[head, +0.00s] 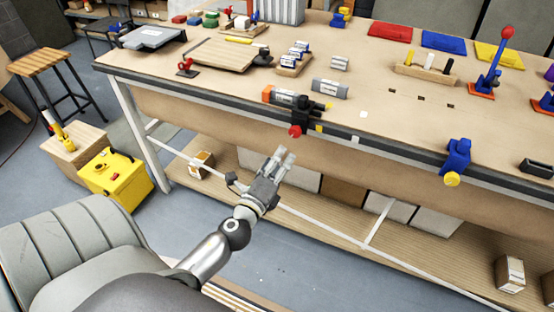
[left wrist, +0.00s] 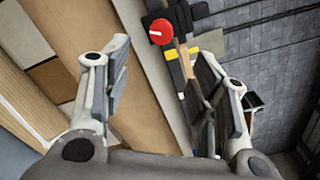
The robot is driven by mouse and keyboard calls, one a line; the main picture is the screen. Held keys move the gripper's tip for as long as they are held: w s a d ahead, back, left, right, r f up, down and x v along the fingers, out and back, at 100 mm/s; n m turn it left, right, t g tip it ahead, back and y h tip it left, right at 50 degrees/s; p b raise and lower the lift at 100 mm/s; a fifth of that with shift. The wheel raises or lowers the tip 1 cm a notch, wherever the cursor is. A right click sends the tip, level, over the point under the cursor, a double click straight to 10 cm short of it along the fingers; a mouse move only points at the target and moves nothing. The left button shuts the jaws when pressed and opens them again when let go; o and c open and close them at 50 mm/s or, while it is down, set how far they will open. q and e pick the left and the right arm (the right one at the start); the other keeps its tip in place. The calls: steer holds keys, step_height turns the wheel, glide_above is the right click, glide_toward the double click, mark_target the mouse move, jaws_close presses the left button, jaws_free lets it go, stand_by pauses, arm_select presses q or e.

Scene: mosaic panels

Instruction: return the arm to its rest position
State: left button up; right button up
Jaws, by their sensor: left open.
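My left gripper (head: 282,160) is in the lower middle of the head view, in front of the workbench (head: 225,88) and below its front edge. It is open with nothing between its fingers. In the left wrist view the two fingers of my left gripper (left wrist: 160,85) stand wide apart, with the bench edge seen beyond them. My left arm comes in from the lower left, over the floor. My right gripper is not in view.
A red knob (head: 295,131) and a blue clamp (head: 457,157) stick out at the bench's front edge. A lower shelf (head: 330,205) runs under the bench. A grey chair (head: 75,245), a yellow case (head: 117,172) and a stool (head: 50,62) stand at the left.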

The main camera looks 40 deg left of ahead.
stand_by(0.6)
arm_select(q)
steer(key=s+d+f+n+g+h, duration=0.1)
steer(key=s+f+n+g, duration=0.2)
steer(key=f, duration=0.8)
steer(key=s+d+f+n+g, duration=0.1)
steer(key=s+f+n+g, duration=0.2)
steer(key=f, duration=0.8)
steer(key=s+d+f+n+g+h, duration=0.1)
steer(key=s+f+n+g, duration=0.2)
steer(key=f, duration=0.8)
steer(key=s+d+f+n+g, duration=0.2)
steer(key=s+f, duration=0.4)
steer(key=s, duration=0.4)
steer(key=s+d+f+n+g+h, duration=0.1)
steer(key=s+d+f+n+g, duration=0.2)
steer(key=s+f, duration=0.4)
steer(key=s+d+f+n+g+h, duration=0.1)
steer(key=s+f, duration=0.5)
steer(key=s, duration=0.8)
steer(key=d+n+g, duration=0.1)
steer(key=d+n, duration=0.1)
steer(key=n, duration=0.1)
steer(key=shift+s+f+n+g, duration=0.25)
steer(key=shift+s+n+g, duration=0.05)
steer(key=shift+n, duration=0.1)
